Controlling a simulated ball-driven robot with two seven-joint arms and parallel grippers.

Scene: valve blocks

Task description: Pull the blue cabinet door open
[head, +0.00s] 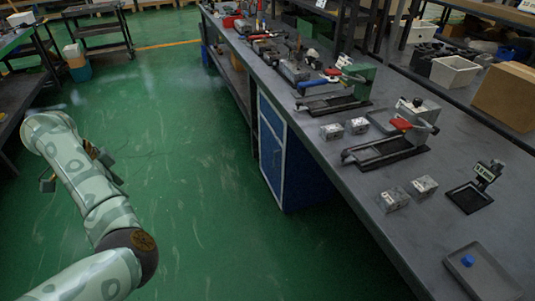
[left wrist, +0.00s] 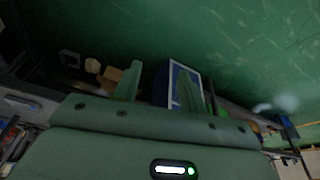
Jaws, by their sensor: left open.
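The blue cabinet door (head: 269,148), edged by a pale frame, is under the workbench in the middle of the head view. It looks shut, and a small handle (head: 276,158) shows faintly on it. My left gripper (head: 82,170) is at the left over the green floor, well apart from the door and partly hidden by my own arm. In the left wrist view its two fingers (left wrist: 160,72) are spread with nothing between them. The blue cabinet (left wrist: 184,87) shows beyond them, near the right finger. My right gripper is in neither view.
The long grey workbench (head: 355,187) runs above the cabinet, holding vises, metal blocks and a tray (head: 484,274) with a blue piece. The green floor (head: 205,190) between my left arm and the cabinet is clear. A dark table (head: 22,85) stands at the far left.

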